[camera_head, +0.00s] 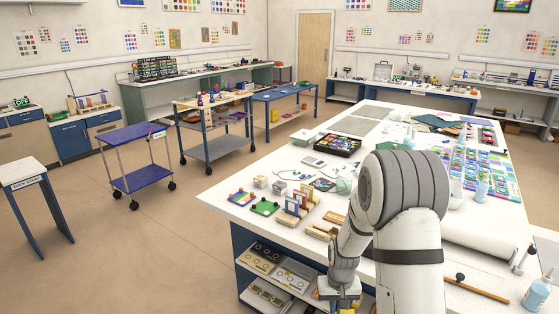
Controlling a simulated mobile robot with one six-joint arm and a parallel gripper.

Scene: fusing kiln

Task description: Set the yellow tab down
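A small patch of yellow (346,310) shows at the gripper, right at the picture's edge. I cannot tell whether this is the yellow tab, nor whether the fingers are shut on it. No other yellow tab can be made out for certain.
Small coloured tiles (265,207) and wooden racks (291,212) crowd the table's near left corner. Under it, shelves (262,257) hold trays. A small stand with a sign (27,182) and a blue cart (140,178) stand left. The floor (150,250) between is clear.

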